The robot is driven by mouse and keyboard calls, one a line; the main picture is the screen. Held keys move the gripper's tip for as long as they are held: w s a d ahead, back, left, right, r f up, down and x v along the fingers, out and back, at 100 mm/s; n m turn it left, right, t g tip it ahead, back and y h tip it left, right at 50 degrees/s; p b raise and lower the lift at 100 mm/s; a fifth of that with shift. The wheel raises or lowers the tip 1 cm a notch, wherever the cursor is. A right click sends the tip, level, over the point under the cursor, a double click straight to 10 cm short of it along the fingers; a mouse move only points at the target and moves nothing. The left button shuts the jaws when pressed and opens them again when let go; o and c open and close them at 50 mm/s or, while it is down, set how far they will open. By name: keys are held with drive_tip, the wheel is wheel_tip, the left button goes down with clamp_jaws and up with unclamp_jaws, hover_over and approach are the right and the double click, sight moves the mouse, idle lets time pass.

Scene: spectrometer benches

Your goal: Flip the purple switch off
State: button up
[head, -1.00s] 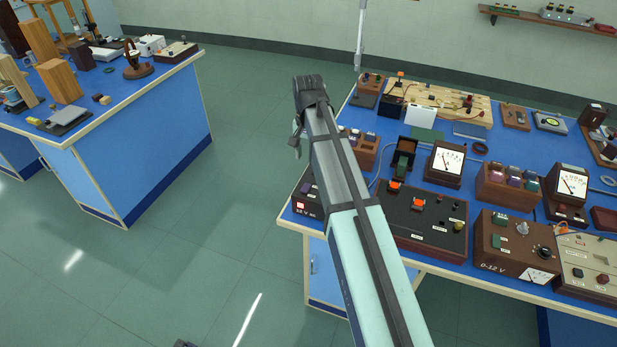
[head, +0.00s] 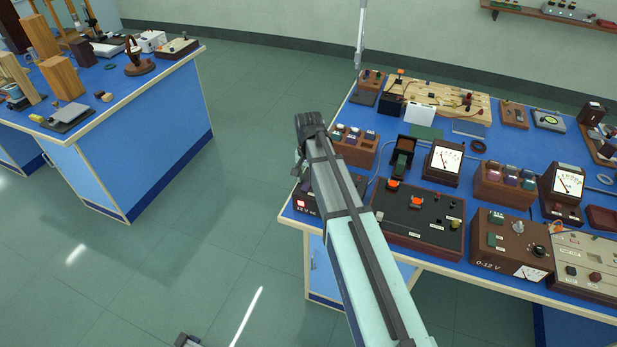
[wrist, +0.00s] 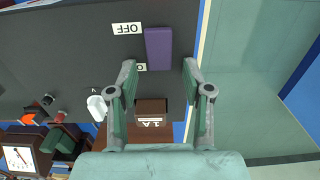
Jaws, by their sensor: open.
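The purple switch (wrist: 158,48) is a raised block on a dark panel (wrist: 70,50) in the wrist view. A white OFF label (wrist: 127,28) is beside its far end. Another small label (wrist: 140,67) by its near end is partly covered by a finger. My gripper (wrist: 159,72) is open and empty; its fingers stand on either side of the switch's near end in the picture. I cannot tell whether they touch it. In the head view my arm covers much of the dark 12 V box (head: 301,204) at the bench's left edge.
A brown block labelled 1A (wrist: 151,108) and a white knob (wrist: 97,107) are near the fingers in the wrist view. A black control box (head: 418,222) and a meter (head: 445,160) stand to the right on the blue bench. Open floor (head: 220,240) is left.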

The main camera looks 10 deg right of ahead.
clamp_jaws()
drive_tip(key=b, duration=0.1)
drive_tip(key=t+h+b, duration=0.1)
drive_tip(key=b, duration=0.1)
drive_tip(key=shift+s+a+f, duration=0.15)
drive_tip(key=shift+s, duration=0.25)
drive_tip(key=shift+a+r+t+h+b, duration=0.1)
drive_tip(key=shift+r+t+h+b, duration=0.25)
drive_tip(key=shift+t+b, duration=0.5)
unclamp_jaws()
drive_tip(key=shift+r, duration=0.15)
